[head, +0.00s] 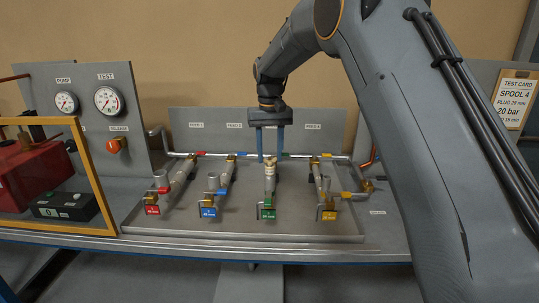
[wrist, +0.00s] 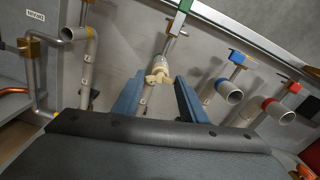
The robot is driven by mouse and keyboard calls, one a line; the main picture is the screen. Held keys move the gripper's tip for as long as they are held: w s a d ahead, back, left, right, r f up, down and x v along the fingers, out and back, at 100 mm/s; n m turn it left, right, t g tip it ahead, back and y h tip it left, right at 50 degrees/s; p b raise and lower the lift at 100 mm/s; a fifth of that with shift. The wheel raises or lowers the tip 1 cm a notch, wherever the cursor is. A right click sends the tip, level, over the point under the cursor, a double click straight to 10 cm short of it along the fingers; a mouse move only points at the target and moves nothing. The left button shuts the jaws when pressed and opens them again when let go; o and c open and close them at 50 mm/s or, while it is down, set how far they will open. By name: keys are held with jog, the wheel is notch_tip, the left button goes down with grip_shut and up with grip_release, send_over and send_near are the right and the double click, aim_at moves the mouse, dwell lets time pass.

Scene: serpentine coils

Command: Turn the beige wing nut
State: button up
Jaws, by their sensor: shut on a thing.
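The beige wing nut (head: 270,161) sits at the upper end of the upright pipe stub in the green-labelled row, third from the left in the head view. In the wrist view the wing nut (wrist: 158,74) shows its lobes between the blue fingers. My gripper (head: 270,153) points down over it from above, with one finger on each side. In the wrist view my gripper (wrist: 159,84) is shut on the wing nut. The exact contact faces are hard to make out. The green tag (head: 267,214) is at the near end of this row.
Neighbouring pipe rows carry a red tag (head: 152,210), a blue tag (head: 209,212) and a yellow tag (head: 329,215). Open pipe ends (wrist: 229,91) stand close by in the wrist view. A gauge panel (head: 117,135) and an orange-framed guard (head: 91,180) stand left.

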jog(key=n+b, duration=0.1)
jog(key=n, duration=0.2)
jog(key=shift+n, duration=0.4)
jog(key=n, duration=0.4)
jog(key=shift+n+b, duration=0.3)
jog(key=shift+b, duration=0.05)
jog(key=n, duration=0.4)
jog(key=shift+b, duration=0.3)
jog(key=n, duration=0.4)
jog(key=n+b, duration=0.1)
jog(key=n, duration=0.6)
jog(key=shift+f, duration=0.2)
jog(key=n, duration=0.4)
jog(key=shift+s, duration=0.1)
jog(key=shift+n+b, duration=0.4)
jog(key=shift+n, duration=1.5)
